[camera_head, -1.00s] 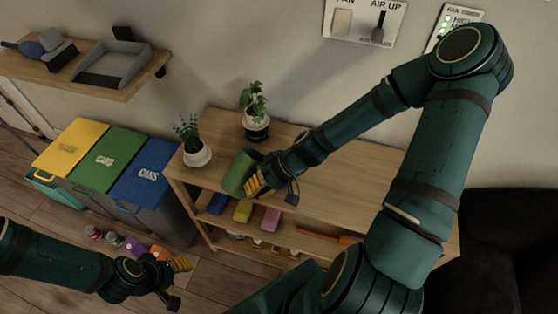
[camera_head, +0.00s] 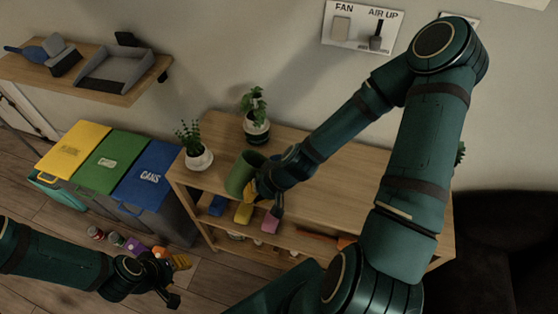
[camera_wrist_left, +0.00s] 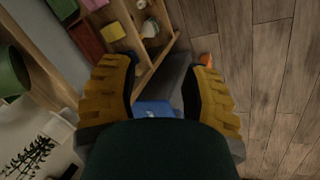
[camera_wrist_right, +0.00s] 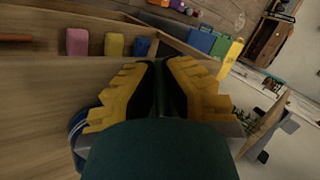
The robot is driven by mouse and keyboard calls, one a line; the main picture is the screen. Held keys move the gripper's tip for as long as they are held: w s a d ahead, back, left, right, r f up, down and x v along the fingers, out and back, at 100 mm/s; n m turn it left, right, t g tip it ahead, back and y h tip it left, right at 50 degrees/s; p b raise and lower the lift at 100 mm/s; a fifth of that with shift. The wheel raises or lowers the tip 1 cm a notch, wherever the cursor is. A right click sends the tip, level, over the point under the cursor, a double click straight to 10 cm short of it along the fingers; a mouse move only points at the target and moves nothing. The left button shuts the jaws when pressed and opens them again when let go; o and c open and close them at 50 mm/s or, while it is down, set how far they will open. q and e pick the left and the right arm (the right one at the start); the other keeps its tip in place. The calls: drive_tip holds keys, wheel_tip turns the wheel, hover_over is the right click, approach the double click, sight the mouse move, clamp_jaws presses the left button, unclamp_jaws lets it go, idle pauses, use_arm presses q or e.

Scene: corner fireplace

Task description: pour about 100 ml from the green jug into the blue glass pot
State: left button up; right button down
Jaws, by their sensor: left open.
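The green jug (camera_head: 241,175) stands upright near the left end of the wooden shelf top, and it shows at the edge of the left wrist view (camera_wrist_left: 12,78). My right gripper (camera_head: 254,193) is at its near right side. In the right wrist view its fingers (camera_wrist_right: 163,75) are close together on a thin dark green strip, seemingly the jug's handle; the jug's body is hidden there. The blue glass pot shows partly beside this gripper (camera_wrist_right: 77,124) and is mostly behind my arm in the head view. My left gripper (camera_wrist_left: 165,85) is open and empty, low at the left.
Colored blocks, including a yellow one (camera_head: 243,213), lie on the shelf level below. Yellow, green and blue bins (camera_head: 148,175) stand to the left.

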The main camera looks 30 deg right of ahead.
drive_tip(key=shift+r+m+h+p, duration=0.35)
drive_tip(key=shift+m+h+p, duration=0.15)
drive_tip(key=shift+p, duration=0.2)
use_arm(q)
drive_tip(key=shift+w+a+r+p, duration=0.1)
drive_tip(key=shift+w+r+p, duration=0.15)
drive_tip(key=shift+r, duration=0.5)
drive_tip(key=shift+w+a+r+p, duration=0.1)
drive_tip(key=shift+w+r+p, duration=0.1)
drive_tip(key=shift+r+p, duration=0.4)
drive_tip(key=shift+w+a+r+p, duration=0.1)
drive_tip(key=shift+w+r, duration=0.1)
drive_tip(key=shift+r, duration=0.7)
use_arm(e)
drive_tip(key=shift+s+d+f+m+t+h, duration=0.15)
drive_tip(key=shift+s+d+f+m+h, duration=0.3)
drive_tip(key=shift+h, duration=0.8)
drive_tip(key=shift+s+d+f+m+t+h, duration=0.1)
drive_tip(key=shift+s+d+f+m+h, duration=0.1)
drive_tip(key=shift+d+m+h, duration=0.8)
drive_tip(key=shift+s+d+f+m+t+h, duration=0.15)
drive_tip(key=shift+s+d+f+h, duration=0.2)
drive_tip(key=shift+h, duration=1.2)
